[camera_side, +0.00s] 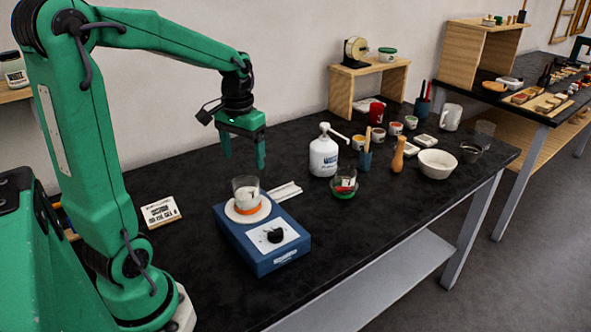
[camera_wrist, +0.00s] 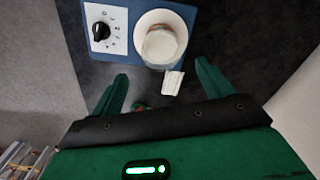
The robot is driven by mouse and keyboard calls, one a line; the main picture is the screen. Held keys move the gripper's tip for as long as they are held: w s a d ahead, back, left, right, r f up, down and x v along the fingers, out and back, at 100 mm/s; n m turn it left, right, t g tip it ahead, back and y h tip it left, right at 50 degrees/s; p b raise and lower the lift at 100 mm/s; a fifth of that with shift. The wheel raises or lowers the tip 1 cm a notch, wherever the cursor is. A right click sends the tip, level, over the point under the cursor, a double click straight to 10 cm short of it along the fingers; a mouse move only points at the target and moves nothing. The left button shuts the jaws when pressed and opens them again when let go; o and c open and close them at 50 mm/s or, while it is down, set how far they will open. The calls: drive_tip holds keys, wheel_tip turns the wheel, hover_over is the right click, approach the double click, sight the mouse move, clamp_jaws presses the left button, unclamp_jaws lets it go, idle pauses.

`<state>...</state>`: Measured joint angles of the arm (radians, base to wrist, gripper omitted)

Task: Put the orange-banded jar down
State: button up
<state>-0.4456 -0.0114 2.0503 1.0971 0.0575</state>
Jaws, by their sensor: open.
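The orange-banded jar (camera_side: 246,196) is a clear glass jar with pale contents and an orange band low down. It stands upright on the round white plate (camera_side: 232,214) of a blue stirrer-like device (camera_side: 262,240). In the wrist view the jar (camera_wrist: 160,46) shows from above on the white plate (camera_wrist: 143,22), beyond the fingertips. My green gripper (camera_side: 243,158) is open and empty above the jar, with a gap between the fingertips and its rim. The wrist view shows both fingers (camera_wrist: 160,72) spread apart, with nothing between them touching either one.
A white strip (camera_side: 285,191) lies behind the device. A white pump bottle (camera_side: 323,152) and a green-based jar (camera_side: 344,186) stand to the right. A label card (camera_side: 160,211) lies at left. Cups, a bowl (camera_side: 437,163) and a wooden shelf (camera_side: 370,82) are farther back. The front bench is clear.

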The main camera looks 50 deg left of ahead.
drive_tip(key=s+d+r+m+t, duration=0.2)
drive_tip(key=s+d, duration=0.2)
drive_tip(key=d, duration=0.3)
drive_tip(key=s+d+r+m+t, duration=0.2)
drive_tip(key=s+d+t, duration=0.1)
drive_tip(key=d, duration=0.4)
drive_tip(key=shift+s+d+r+t, duration=0.3)
drive_tip(key=shift+s+d+r, duration=0.1)
drive_tip(key=shift+s, duration=0.35)
drive_tip(key=shift+c, duration=0.5)
